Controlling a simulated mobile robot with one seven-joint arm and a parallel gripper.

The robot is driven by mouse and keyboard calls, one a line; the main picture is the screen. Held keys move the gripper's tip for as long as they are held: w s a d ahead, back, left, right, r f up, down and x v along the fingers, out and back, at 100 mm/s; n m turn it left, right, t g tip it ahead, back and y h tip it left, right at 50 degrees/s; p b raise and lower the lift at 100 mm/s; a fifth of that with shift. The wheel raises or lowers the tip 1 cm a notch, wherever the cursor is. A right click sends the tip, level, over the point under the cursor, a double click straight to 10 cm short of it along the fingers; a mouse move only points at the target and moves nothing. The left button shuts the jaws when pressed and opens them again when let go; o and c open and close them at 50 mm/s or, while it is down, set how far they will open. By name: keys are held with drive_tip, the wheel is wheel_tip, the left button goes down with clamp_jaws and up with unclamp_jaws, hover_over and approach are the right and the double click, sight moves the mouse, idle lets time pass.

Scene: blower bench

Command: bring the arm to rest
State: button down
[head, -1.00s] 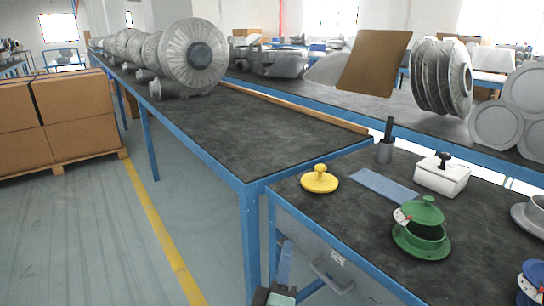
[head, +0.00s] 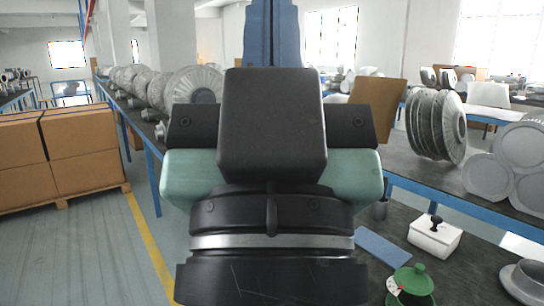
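My gripper (head: 272,120) and wrist fill the middle of the head view, close to the camera, with a black block, black side pieces and pale green sides. A blue-grey part rises above the block and runs out at the top edge. I cannot make out the fingertips, or whether they are open or shut. No held object shows. My arm hides the corner of the near bench and anything behind it, including the spot of the yellow knobbed lid.
The near bench holds a green flanged part (head: 411,285), a white lidded box (head: 435,237), a blue plate (head: 382,246) and a dark grey holder (head: 380,209). Behind stand a brown board (head: 377,106) and finned discs (head: 436,125). Cardboard boxes (head: 84,141) stand on a pallet at left; floor beside them is clear.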

wheel_tip(320, 180, up, 22)
drive_tip(key=p, duration=2)
drive_tip(key=shift+r, duration=0.15)
